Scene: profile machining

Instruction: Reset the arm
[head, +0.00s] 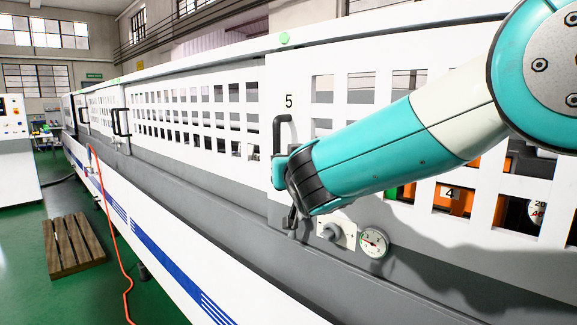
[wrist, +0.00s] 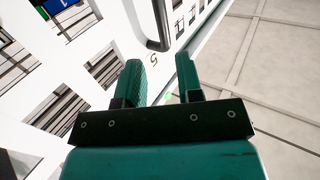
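My arm, teal and white, reaches from the upper right across the head view to the front of a long white machine. My gripper (wrist: 162,78) shows in the wrist view with its two teal fingers apart and nothing between them. In the head view its fingers are mostly hidden by the wrist. It is close to the black handle (head: 282,128) of the perforated door marked 5. The handle also shows beyond the fingertips in the wrist view (wrist: 162,28); I see no grip on it.
A pressure gauge (head: 373,243) and a grey knob (head: 331,231) sit on the ledge below my wrist. An orange hose (head: 119,245) hangs down the machine's side. A wooden pallet (head: 75,246) lies on the green floor, and a white control cabinet (head: 16,150) stands at left.

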